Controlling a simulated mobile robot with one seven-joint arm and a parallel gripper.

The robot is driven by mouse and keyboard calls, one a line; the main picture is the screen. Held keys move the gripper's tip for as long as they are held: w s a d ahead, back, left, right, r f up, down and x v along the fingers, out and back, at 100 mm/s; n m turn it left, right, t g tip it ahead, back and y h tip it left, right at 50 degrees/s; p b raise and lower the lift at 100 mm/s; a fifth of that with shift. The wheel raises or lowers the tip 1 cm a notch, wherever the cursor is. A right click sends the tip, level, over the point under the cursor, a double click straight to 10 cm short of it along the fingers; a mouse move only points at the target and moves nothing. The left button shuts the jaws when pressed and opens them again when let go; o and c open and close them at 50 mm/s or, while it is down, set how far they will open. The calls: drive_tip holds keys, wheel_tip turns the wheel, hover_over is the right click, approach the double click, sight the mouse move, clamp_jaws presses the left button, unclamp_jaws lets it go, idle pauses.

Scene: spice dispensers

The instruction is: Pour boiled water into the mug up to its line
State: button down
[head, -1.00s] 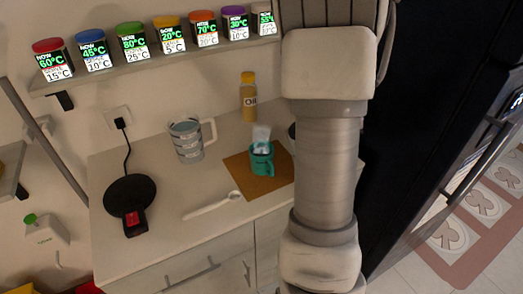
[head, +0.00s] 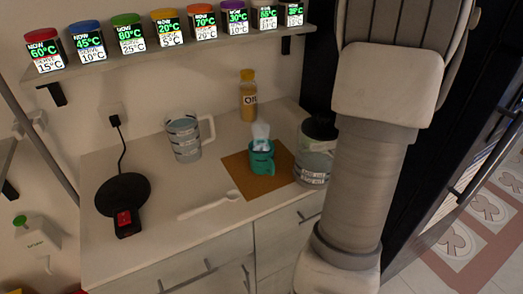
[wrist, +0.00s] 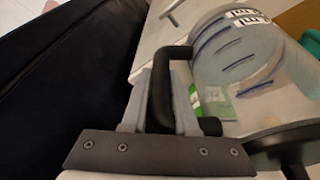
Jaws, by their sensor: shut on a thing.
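The glass kettle (head: 316,160) with a black lid and printed marks is at the right of the counter, beside the cork board. I cannot tell whether it touches the counter. In the wrist view, the glass kettle (wrist: 238,48) is seen from above, and my gripper (wrist: 160,80) is shut on its black handle (wrist: 180,52). My gripper is hidden behind my arm in the head view. The teal mug (head: 261,163) stands upright on the brown board (head: 240,178), left of the kettle, with a pale, clear-looking thing rising from it. I cannot make out its line.
A grey banded jug (head: 184,140) and an oil bottle (head: 248,98) stand at the back. The black kettle base (head: 122,195) is at the left and a white spoon (head: 208,205) lies in front. A shelf (head: 150,58) of spice jars hangs above. The dark fridge is right.

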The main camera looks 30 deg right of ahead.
drive_tip(key=shift+d+r, duration=0.1)
drive_tip(key=shift+r, duration=0.05)
wheel_tip(320, 180, up, 5)
drive_tip(key=p, duration=0.3)
drive_tip(key=shift+p, duration=0.3)
